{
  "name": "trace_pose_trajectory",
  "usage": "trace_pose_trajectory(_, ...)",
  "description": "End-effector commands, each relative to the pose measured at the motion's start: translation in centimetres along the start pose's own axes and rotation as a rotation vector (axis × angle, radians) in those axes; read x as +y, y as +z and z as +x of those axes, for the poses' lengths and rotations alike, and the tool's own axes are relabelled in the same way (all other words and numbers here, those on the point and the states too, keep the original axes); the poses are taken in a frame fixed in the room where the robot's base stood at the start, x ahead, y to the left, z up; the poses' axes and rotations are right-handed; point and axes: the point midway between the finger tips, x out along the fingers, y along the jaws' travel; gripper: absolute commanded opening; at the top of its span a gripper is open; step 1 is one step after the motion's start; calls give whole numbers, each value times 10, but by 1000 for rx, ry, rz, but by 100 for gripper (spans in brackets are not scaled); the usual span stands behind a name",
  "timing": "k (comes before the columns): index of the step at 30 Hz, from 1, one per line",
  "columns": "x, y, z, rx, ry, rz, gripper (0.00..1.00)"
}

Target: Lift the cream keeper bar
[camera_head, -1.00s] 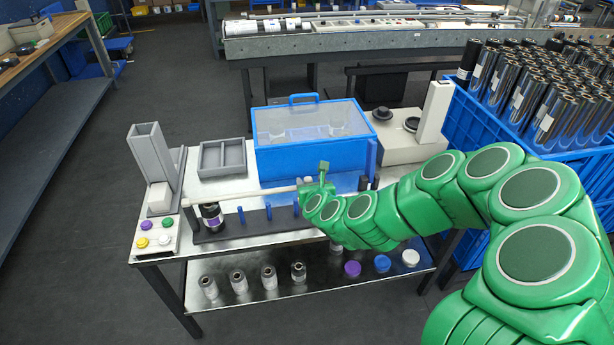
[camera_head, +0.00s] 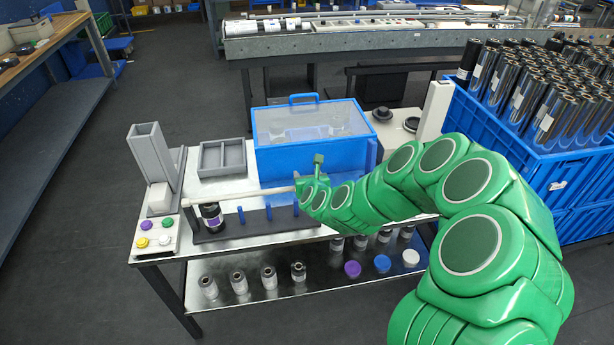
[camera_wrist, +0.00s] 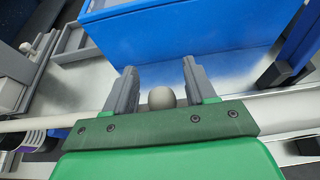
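The cream keeper bar (camera_head: 250,192) runs level along the bench, over the dark rack with blue pegs, from a post at its left to my gripper. A pale round knob (camera_wrist: 162,97) stands between the fingers, with a gap on each side. My gripper (camera_wrist: 158,75) is open, its two grey fingers spread about the knob. In the head view my gripper (camera_head: 304,184) is at the bar's right end; its fingers are mostly hidden.
A blue box with a clear lid (camera_head: 312,150) stands just behind the bar. The dark peg rack (camera_head: 258,224) lies below it, with a black roll (camera_head: 211,217) at its left end. A grey tray (camera_head: 222,160) and a button panel (camera_head: 158,238) are at left.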

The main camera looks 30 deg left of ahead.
Motion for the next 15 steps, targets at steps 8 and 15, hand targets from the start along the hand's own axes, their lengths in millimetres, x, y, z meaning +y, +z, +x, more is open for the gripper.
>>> trace_pose_trajectory(8,0,0,0,0,0,0,14)
trace_pose_trajectory(15,0,0,0,1,0,0,0)
